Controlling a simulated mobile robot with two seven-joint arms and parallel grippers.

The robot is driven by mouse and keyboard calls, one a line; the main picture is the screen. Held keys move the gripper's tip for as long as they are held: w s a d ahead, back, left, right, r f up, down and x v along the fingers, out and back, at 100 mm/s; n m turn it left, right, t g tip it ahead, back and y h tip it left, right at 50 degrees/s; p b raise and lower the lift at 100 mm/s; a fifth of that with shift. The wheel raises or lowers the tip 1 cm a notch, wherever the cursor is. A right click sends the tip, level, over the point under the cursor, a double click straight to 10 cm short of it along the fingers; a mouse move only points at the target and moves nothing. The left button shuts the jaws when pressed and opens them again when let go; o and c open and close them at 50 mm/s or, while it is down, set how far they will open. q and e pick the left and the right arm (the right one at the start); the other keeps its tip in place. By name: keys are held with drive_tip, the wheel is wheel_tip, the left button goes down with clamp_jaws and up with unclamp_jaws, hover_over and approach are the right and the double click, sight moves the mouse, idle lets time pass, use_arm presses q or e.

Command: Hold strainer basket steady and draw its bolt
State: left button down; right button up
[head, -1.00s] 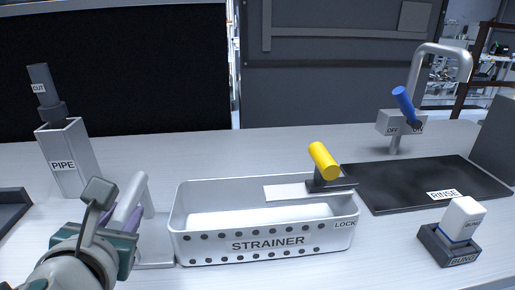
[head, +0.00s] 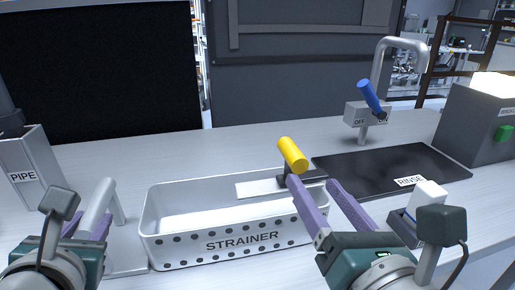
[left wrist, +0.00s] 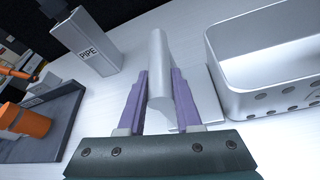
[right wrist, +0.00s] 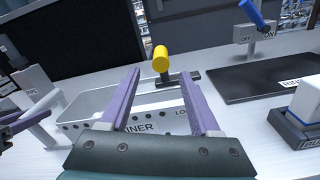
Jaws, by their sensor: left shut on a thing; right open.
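The white strainer basket (head: 165,262) stands on the bench, its perforated front marked STRAINER. A bolt with a yellow handle (head: 292,155) sits on a dark mount at its right end; the yellow handle also shows in the right wrist view (right wrist: 160,60). The basket's grey side handle (left wrist: 160,75) is at its left. My left gripper (left wrist: 160,85) is shut on this handle. My right gripper (head: 312,182) is open and empty, in front of the basket's right end. In the right wrist view the yellow handle appears between and beyond its fingertips. The LOCK label shows partly there.
A black RINSE mat (head: 390,168) lies right of the basket, with a tap and its blue lever (head: 370,98) behind. A white block in a dark holder (right wrist: 308,100) stands at the right. A PIPE box (head: 25,175) is at the left.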

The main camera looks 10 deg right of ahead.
sight(292, 146)
drive_tip(key=w, duration=1)
drive_tip(key=shift+w, duration=0.3)
clamp_jaws()
drive_tip(key=shift+a+r, duration=0.1)
idle(0.9)
